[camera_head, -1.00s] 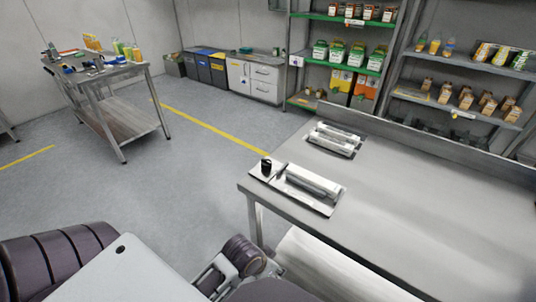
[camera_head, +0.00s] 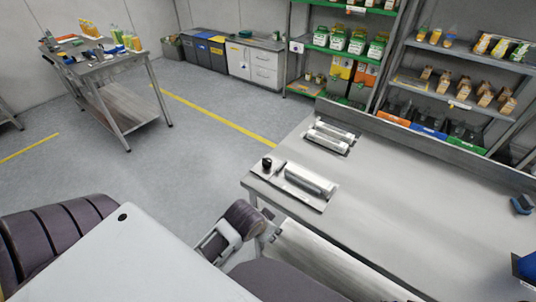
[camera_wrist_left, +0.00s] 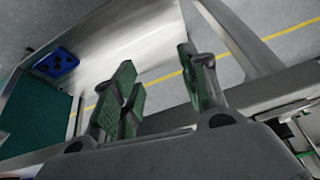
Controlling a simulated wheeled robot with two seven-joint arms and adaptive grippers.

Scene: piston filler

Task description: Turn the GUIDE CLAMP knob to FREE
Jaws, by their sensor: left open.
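A black knob (camera_head: 267,163) stands on a light plate at the near left corner of the grey table in the head view. Its label and pointer are too small to read. My left gripper (camera_head: 270,232) is below the table's near edge, apart from the knob and lower in the picture. In the left wrist view my left gripper (camera_wrist_left: 163,88) is open, with green-padded fingers apart and nothing between them. The knob cannot be made out there. My right gripper is not in view.
A second metal unit (camera_head: 331,137) lies farther back on the grey table (camera_head: 400,210). Shelves (camera_head: 460,100) with bottles and boxes stand behind. Most of the tabletop is clear. A workbench (camera_head: 105,65) stands far left.

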